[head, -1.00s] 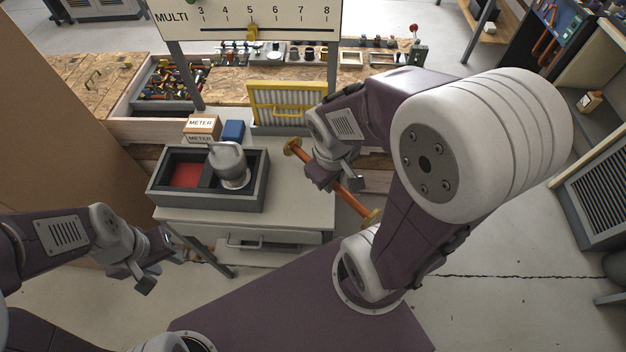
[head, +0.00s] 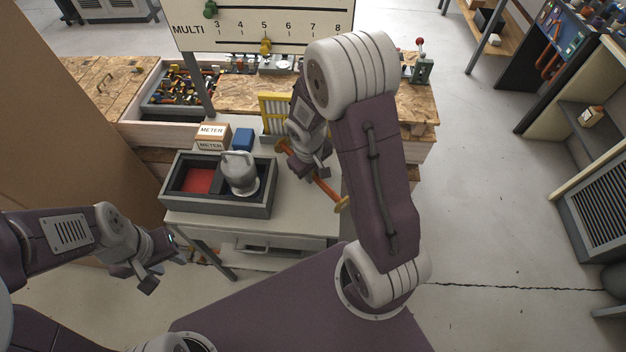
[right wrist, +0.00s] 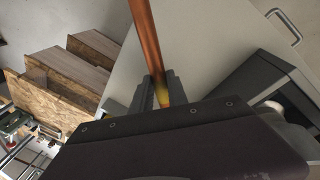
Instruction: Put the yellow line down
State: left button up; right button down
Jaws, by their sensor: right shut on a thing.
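The line is a copper-orange pipe (head: 328,191) with a brass-coloured flange at each end. My right gripper (head: 314,170) is shut on it near its middle, over the right part of the grey table (head: 306,222). The pipe slants from upper left to lower right in the head view; its height above the table is hard to tell. In the right wrist view the pipe (right wrist: 147,38) runs up between the fingers, with a yellow band (right wrist: 163,95) at the grip. My left gripper (head: 152,274) is at lower left, apart from the table, fingers apart and empty.
A dark tray (head: 226,208) with a red compartment and a grey metal canister (head: 240,175) stands on the table's left. The table's front right is clear.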

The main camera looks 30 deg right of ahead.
notch_tip(320, 180, down, 4)
jog(key=shift+r+b, duration=0.1)
jog(key=shift+b, duration=0.65)
jog(key=shift+f, duration=0.3)
jog(key=c, duration=1.3)
grip_release()
jog(key=shift+r, duration=0.15)
